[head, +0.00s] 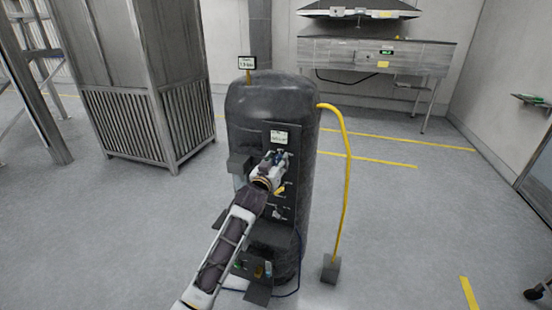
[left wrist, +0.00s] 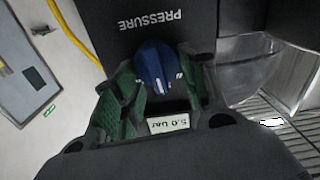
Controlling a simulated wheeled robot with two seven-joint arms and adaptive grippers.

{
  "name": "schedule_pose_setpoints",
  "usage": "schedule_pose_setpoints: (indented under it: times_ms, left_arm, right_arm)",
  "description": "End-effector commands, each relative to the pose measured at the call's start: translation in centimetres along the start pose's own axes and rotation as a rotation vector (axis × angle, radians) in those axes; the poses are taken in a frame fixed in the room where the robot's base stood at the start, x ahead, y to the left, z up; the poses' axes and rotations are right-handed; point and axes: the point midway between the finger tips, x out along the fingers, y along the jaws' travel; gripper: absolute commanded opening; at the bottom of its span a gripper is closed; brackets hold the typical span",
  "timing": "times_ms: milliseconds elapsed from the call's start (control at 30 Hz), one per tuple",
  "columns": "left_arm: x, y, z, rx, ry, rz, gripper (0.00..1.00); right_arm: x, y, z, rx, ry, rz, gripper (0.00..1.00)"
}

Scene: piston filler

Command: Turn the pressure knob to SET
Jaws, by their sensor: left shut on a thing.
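The pressure knob (left wrist: 155,65) is blue with white marks. In the left wrist view it sits on a dark panel (left wrist: 105,22), below the word PRESSURE, which appears upside down. The green-padded fingers of my left gripper (left wrist: 158,78) lie on either side of the knob and are shut on it. A small white label (left wrist: 169,123) reading 5.0 bar, also upside down, shows between the fingers. In the head view my left gripper (head: 273,160) reaches the front panel of the black filler (head: 250,105) and mostly hides the knob. The SET mark cannot be made out.
A small display (head: 247,62) stands on top of the filler. A yellow handle (head: 279,190) sits below the gripper. A yellow hose (head: 346,170) runs down the right side to a grey block (head: 331,269). The floor at right is mostly clear.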

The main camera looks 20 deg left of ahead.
Motion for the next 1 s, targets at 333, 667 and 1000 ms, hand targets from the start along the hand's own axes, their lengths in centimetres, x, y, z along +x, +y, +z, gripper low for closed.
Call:
schedule_pose_setpoints:
  times_ms: [333, 667, 1000]
  left_arm:
    - [0.0, 0.1, -0.1, 0.11, 0.001, 0.0, 0.19]
    - [0.0, 0.1, -0.1, 0.114, 0.002, 0.0, 0.19]
    - [0.0, 0.2, 0.0, 0.113, 0.001, 0.0, 0.6]
  right_arm:
    - [-0.8, 0.8, 0.1, 0.0, -0.001, 0.008, 0.4]
    - [-0.8, 0.3, 0.0, -0.001, 0.0, 0.003, 0.4]
    - [-0.8, -0.5, -0.1, 0.0, 0.002, -0.006, 0.4]
